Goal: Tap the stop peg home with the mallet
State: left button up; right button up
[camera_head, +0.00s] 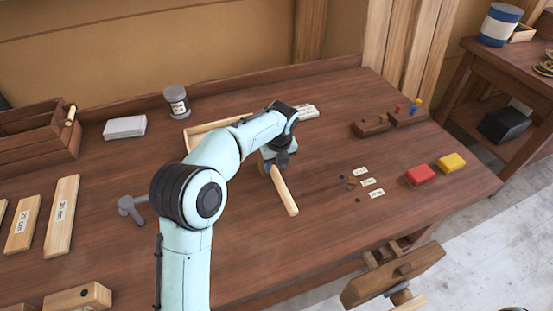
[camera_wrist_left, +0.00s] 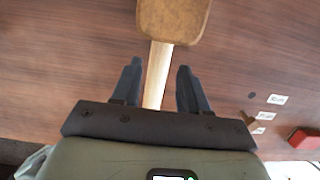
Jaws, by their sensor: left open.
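The wooden mallet lies on the bench; its pale handle (camera_head: 285,191) points toward the front in the head view. Its head is mostly hidden by my arm there, but the wrist view shows the broad brown mallet head (camera_wrist_left: 173,20) at the top. My left gripper (camera_head: 281,160) is over the handle. In the wrist view its open fingers (camera_wrist_left: 159,66) are on either side of the handle, with gaps visible. A small brown peg (camera_head: 351,184) appears beside the dark holes and white labels; it also shows in the wrist view (camera_wrist_left: 248,118). How deep it sits is unclear.
A red block (camera_head: 420,175) and a yellow block (camera_head: 451,162) lie right of the labels. A grey-headed hammer (camera_head: 130,208) is left of my arm. A vise (camera_head: 395,275) is on the front edge. Bare bench surrounds the handle's near end.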

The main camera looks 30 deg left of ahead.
aim_at(275, 170)
pick_arm(q)
jog(key=f, duration=0.2)
jog(key=shift+w+a+f+b, duration=0.1)
jog(key=shift+a+f+b, duration=0.1)
jog(key=shift+f+b, duration=0.15)
jog(key=shift+w+a+f, duration=0.15)
jog(key=shift+w+f, duration=0.05)
jog(key=shift+f, duration=0.4)
jog(key=shift+w+a+f, duration=0.1)
jog(key=shift+w+f, duration=0.05)
jog(key=shift+f, duration=0.45)
pick_arm(e)
jog(key=shift+s+f, duration=0.45)
jog(key=shift+f, duration=0.15)
pick_arm(q)
grip_shut()
jog(key=shift+r, duration=0.3)
pick_arm(e)
jog(key=shift+w+r, duration=0.15)
pick_arm(q)
jog(key=shift+r+p, duration=0.45)
jog(key=shift+p, duration=0.05)
pick_arm(e)
jog(key=shift+w+r, duration=0.35)
jog(key=shift+r, duration=0.1)
